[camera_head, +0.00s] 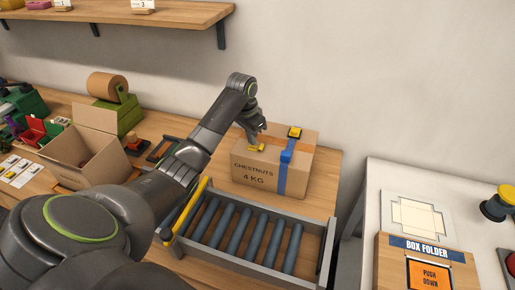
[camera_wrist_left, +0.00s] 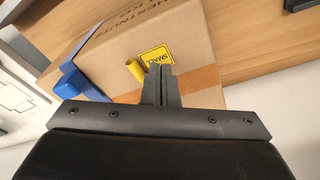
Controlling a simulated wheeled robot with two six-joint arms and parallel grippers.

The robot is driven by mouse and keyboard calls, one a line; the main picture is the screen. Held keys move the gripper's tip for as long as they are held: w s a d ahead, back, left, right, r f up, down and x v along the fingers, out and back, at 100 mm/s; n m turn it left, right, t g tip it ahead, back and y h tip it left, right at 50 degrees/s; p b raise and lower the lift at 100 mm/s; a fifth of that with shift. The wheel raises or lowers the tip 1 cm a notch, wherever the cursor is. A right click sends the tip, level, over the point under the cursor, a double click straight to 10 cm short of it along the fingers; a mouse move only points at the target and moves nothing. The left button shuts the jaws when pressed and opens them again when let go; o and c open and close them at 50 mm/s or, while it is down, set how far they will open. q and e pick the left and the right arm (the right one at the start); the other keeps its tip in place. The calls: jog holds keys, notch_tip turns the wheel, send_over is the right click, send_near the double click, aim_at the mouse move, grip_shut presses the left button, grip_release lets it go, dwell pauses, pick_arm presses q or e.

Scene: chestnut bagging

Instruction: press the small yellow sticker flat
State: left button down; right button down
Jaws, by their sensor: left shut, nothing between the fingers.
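A closed cardboard box (camera_head: 256,172) printed "CHESTNUTS 4 KG" stands on the wooden bench. The small yellow sticker (camera_head: 257,148) is on its top; in the left wrist view the sticker (camera_wrist_left: 156,55) reads "SMALL". A curled yellow piece (camera_wrist_left: 136,70) stands up beside it; I cannot tell whether it is the sticker's lifted edge. My left gripper (camera_head: 255,142) is shut and empty, pointing down at the box top by the sticker. Its fingertips (camera_wrist_left: 161,69) appear just beside the sticker; contact cannot be told. My right gripper is not in view.
A roller tray (camera_head: 327,250) lies in front. An open carton (camera_head: 91,165) stands left. The box folder (camera_head: 427,249) is on the right table.

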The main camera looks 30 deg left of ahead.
aim_at(251, 147)
pick_arm(q)
jog(key=shift+f, duration=0.9)
dwell(0.6)
jog(key=shift+s+f+p, duration=0.15)
jog(key=shift+s+p, duration=0.05)
jog(key=shift+p, duration=0.15)
dwell(2.4)
jog(key=shift+w+r+p, duration=0.15)
jog(key=shift+r+p, duration=0.8)
jog(key=shift+p, duration=0.25)
notch_tip(251, 147, up, 6)
jog(key=p, duration=0.6)
jog(key=shift+f, duration=0.25)
jog(key=shift+f, duration=0.15)
